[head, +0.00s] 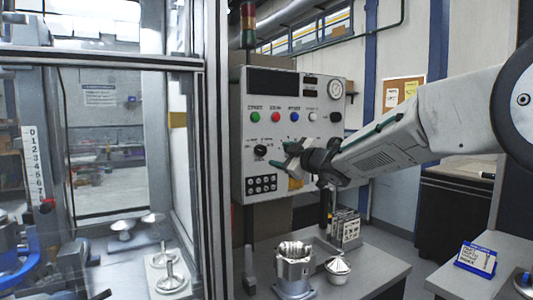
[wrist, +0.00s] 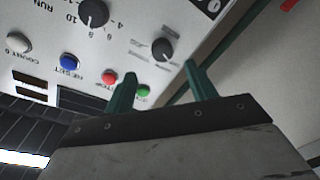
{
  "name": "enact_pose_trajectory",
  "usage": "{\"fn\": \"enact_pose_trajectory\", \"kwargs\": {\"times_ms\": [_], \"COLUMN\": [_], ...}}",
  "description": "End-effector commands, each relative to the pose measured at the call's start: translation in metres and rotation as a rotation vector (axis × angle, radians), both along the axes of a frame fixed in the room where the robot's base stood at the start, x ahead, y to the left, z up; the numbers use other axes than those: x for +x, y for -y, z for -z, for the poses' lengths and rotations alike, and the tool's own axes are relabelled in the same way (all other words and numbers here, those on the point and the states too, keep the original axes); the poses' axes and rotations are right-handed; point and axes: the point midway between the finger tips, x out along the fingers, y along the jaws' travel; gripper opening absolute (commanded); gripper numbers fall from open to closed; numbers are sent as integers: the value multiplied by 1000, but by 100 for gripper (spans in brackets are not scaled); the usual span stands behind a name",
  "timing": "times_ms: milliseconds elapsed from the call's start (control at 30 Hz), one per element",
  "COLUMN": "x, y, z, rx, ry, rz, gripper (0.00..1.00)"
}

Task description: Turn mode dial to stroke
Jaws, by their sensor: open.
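The black mode dial (head: 260,151) sits on the grey control panel (head: 262,97), below the green button, left of my gripper in the head view. In the wrist view, upside down, the mode dial (wrist: 163,49) appears between and just beyond my green fingertips. My gripper (head: 291,156), also in the wrist view (wrist: 160,69), is open and empty. It appears apart from the dial, with no contact visible. The small labels around the dial are too blurred to read, and its pointer setting cannot be told.
A numbered dial (wrist: 94,13) is close by on the panel. Green (wrist: 143,91), red (wrist: 110,78) and blue (wrist: 69,62) buttons lie near the fingers. A machined housing (head: 294,270) stands on the bench below. A framed glass enclosure (head: 213,150) is left of the panel.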

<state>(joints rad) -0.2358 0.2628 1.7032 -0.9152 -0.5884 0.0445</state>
Motion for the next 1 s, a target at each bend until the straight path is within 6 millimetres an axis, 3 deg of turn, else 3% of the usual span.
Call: {"fn": "enact_pose_trajectory", "kwargs": {"times_ms": [500,900,1000], "x": [52,59,59], "y": [-48,-55,-55], "z": [1,0,0], "rx": [-1,1,1], "ry": [11,10,10], "rz": [-20,-19,-19], "gripper": [56,56,31]}}
